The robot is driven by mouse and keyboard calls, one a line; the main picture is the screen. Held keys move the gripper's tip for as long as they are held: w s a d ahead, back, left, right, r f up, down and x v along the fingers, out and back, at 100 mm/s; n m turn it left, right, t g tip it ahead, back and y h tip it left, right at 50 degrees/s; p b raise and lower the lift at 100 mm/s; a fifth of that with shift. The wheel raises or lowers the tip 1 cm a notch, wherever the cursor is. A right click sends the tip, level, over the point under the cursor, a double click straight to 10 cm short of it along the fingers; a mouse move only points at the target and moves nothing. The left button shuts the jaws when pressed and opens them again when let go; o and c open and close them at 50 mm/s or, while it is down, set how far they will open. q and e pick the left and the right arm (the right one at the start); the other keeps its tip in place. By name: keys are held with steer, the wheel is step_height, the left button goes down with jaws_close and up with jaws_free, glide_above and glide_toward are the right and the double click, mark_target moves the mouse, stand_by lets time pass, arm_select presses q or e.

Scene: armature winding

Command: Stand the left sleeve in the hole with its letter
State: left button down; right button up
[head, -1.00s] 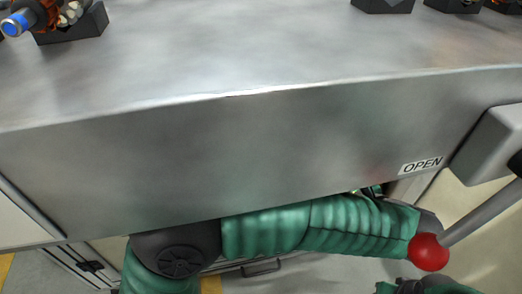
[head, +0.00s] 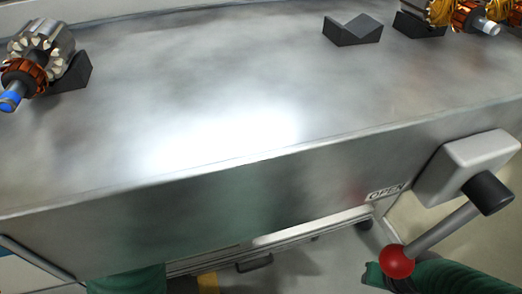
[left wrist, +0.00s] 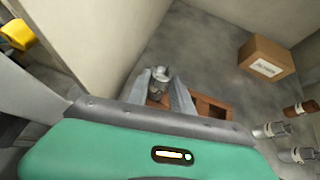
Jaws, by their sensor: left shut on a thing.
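In the left wrist view my left gripper (left wrist: 172,97) is shut on a small grey metallic piece (left wrist: 160,73), which looks like a sleeve. Its letter cannot be read. A brown wooden block or tray (left wrist: 212,107) lies beyond and beside the fingers, partly hidden by them. I cannot make out a hole or a letter on it. Neither gripper shows in the head view.
In the left wrist view several cylinders, one grey (left wrist: 270,130), lie at the right, and a cardboard box (left wrist: 266,58) sits behind. In the head view a steel bench (head: 210,110) bears armatures (head: 40,65) and a black V-block (head: 352,30). A red-knobbed lever (head: 397,261) juts out in front.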

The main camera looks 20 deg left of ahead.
arm_select(q)
steer(key=f+b, duration=0.2)
steer(key=a+f+b, duration=0.1)
steer(key=f, duration=0.1)
steer(key=shift+w+f, duration=0.1)
steer(key=shift+w, duration=0.15)
steer(key=shift+r, duration=0.25)
steer(key=c, duration=1.1)
jaws_free()
steer(key=shift+f, duration=0.1)
steer(key=shift+s+d+r+p, duration=0.1)
steer(key=shift+d+r+p, duration=0.05)
steer(key=shift+r+p, duration=0.2)
steer(key=p+v, duration=0.3)
steer(key=v, duration=0.4)
steer(key=shift+p, duration=0.3)
